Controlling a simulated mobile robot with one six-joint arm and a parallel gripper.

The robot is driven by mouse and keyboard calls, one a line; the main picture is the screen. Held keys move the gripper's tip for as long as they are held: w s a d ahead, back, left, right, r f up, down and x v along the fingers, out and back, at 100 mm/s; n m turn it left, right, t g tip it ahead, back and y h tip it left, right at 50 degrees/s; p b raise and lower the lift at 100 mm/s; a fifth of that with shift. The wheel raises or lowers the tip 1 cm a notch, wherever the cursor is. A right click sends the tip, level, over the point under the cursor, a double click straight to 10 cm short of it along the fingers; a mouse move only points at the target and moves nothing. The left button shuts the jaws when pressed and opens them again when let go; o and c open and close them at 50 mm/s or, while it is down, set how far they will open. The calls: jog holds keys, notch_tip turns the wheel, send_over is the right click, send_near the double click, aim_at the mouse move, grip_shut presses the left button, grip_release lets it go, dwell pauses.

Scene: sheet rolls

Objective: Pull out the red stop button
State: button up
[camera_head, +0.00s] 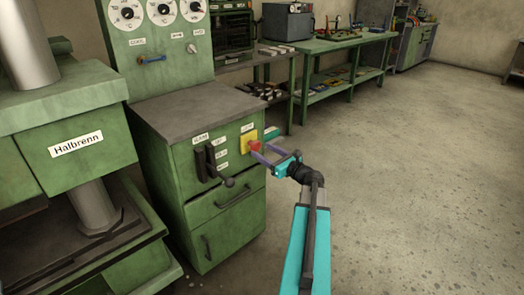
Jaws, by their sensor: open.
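The red stop button (254,146) sits on a yellow plate (247,138) on the front of the green control cabinet (227,180), near its upper right corner. My gripper (258,147) is at the button, coming from the right. Its jaws are open, with one purple finger passing above the button and the other below it. The button shows between the fingers; I cannot tell whether they touch it. My teal arm reaches up from the bottom of the view.
Black levers (205,162) stick out of the cabinet front left of the button. A drawer handle (233,198) is below. A gauge panel (158,40) rises behind. A green machine (65,140) stands at left. Open floor (420,180) lies to the right.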

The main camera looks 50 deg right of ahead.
jog(key=s+p, duration=0.1)
jog(key=s, duration=1)
jog(key=shift+s+a, duration=0.2)
jog(key=shift+a, duration=0.2)
jog(key=w+a+f+n+g+y+p, duration=0.35)
jog(key=w+a+f+n, duration=0.35)
jog(key=a, duration=0.6)
jog(key=w+a+f+n+g+y+p, duration=0.2)
jog(key=a+f+n+g+y, duration=0.2)
jog(key=a+f, duration=0.8)
jog(key=s+a+f+n+g+p, duration=0.2)
jog(key=a+f+n+g, duration=0.15)
jog(key=a, duration=0.45)
jog(key=s+a+f+n+g+p, duration=0.25)
jog(key=a+n, duration=0.25)
jog(key=a, duration=0.4)
jog(key=s+a+f+n+g+h+p, duration=0.3)
jog(key=s+a+n+g, duration=0.2)
jog(key=s+n, duration=0.3)
jog(key=s+a+f+n+g+h+p, duration=0.3)
jog(key=s+a+n+g, duration=0.2)
jog(key=s+n, duration=0.4)
jog(key=shift+s+a+f, duration=0.2)
jog(key=shift+s+a, duration=0.35)
jog(key=shift+s, duration=2.35)
